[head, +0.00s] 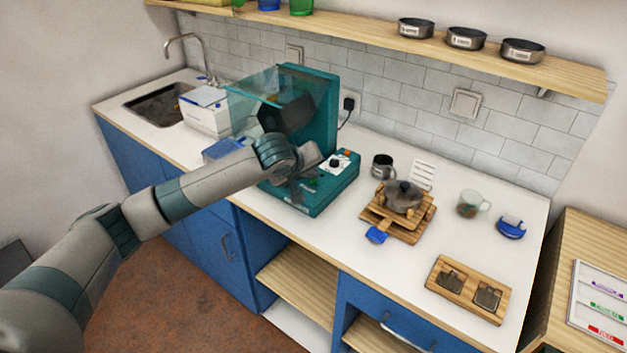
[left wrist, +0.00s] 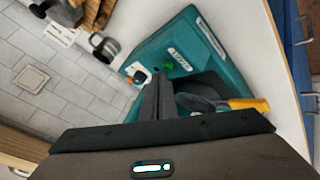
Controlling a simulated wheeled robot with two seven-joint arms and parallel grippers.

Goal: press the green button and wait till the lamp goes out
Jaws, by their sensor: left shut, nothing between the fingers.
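The teal machine (head: 325,190) stands on the white counter with a clear lid raised at its back. It fills the upper right of the left wrist view (left wrist: 205,50). Its green button (left wrist: 168,67) shows on the front panel, beside a label and just beyond my fingertips. My left gripper (head: 308,186) is shut and empty, pointing down over the machine's front panel; its fingers (left wrist: 160,80) lie close together near the button. I cannot tell whether they touch it. A dark knob on a white plate (head: 337,161) sits on the panel. I cannot make out for sure whether a lamp is lit.
A dark mug (head: 382,166) and a wooden stand with a pot (head: 404,195) are right of the machine. A glass cup (head: 470,204), a blue object (head: 511,228) and a wooden board (head: 468,289) lie further right. A white box (head: 206,112) stands left, by the sink.

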